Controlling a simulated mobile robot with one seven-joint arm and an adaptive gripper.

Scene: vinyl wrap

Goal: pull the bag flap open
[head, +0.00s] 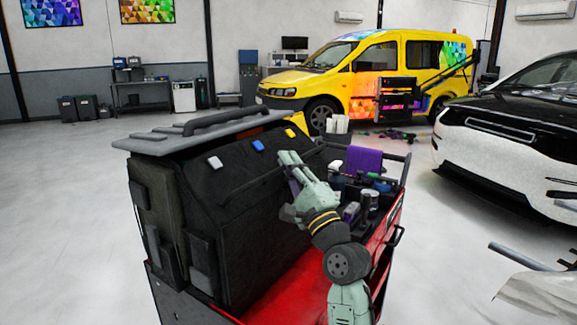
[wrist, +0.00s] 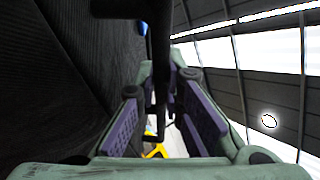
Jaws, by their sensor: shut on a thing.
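The black bag (head: 235,205) stands upright on a red cart, and its sloped front flap (head: 228,178) hangs down, apparently closed. My gripper (head: 287,160) is at the upper right part of the flap in the head view. In the wrist view my gripper (wrist: 163,100) has its purple-padded fingers on both sides of a thin dark bar (wrist: 160,60), and it is shut on it. The bar looks like a handle of the flap; where it joins is hidden. The ribbed dark cloth of the bag (wrist: 60,70) fills the left of the wrist view.
The red cart (head: 300,283) has a clear tray in front of the bag. Bottles and cans (head: 368,200) and a purple roll (head: 364,160) stand to the right of my arm. A grey lid with a handle (head: 200,133) lies over the bag's top.

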